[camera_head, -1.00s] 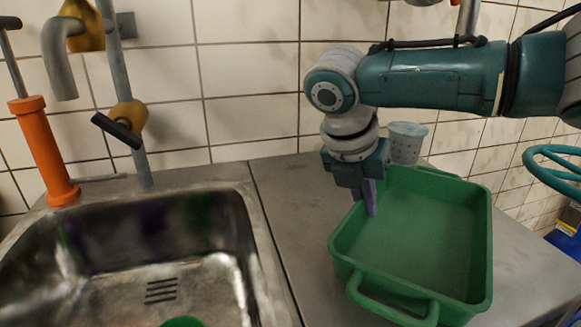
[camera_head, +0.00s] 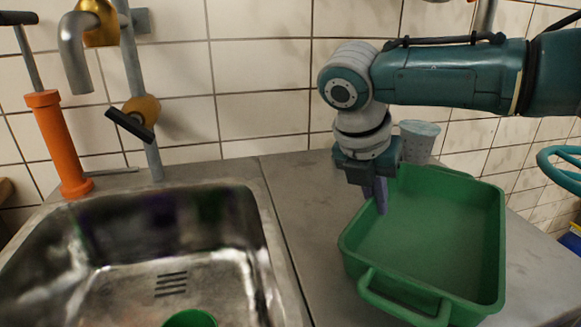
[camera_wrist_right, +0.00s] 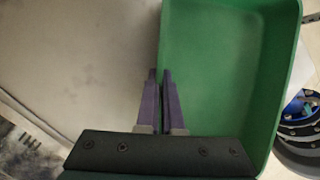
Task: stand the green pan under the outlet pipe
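The green pan (camera_head: 430,245) is a deep rectangular tray with loop handles, on the metal counter right of the sink. My right gripper (camera_head: 380,195) points down at the pan's left wall. In the right wrist view, its purple fingers (camera_wrist_right: 161,95) are close together with the pan's left rim (camera_wrist_right: 162,40) between them. The pan looks empty. A grey curved outlet pipe (camera_head: 75,55) hangs from the wall at the upper left, over the sink side. My left gripper is out of view.
The steel sink (camera_head: 230,200) is on the left, with a green round thing (camera_head: 190,319) at its lower edge. An orange cylinder (camera_head: 58,145) stands behind it. A grey cup (camera_head: 418,140) is behind the pan. Bare counter (camera_head: 300,205) lies between sink and pan.

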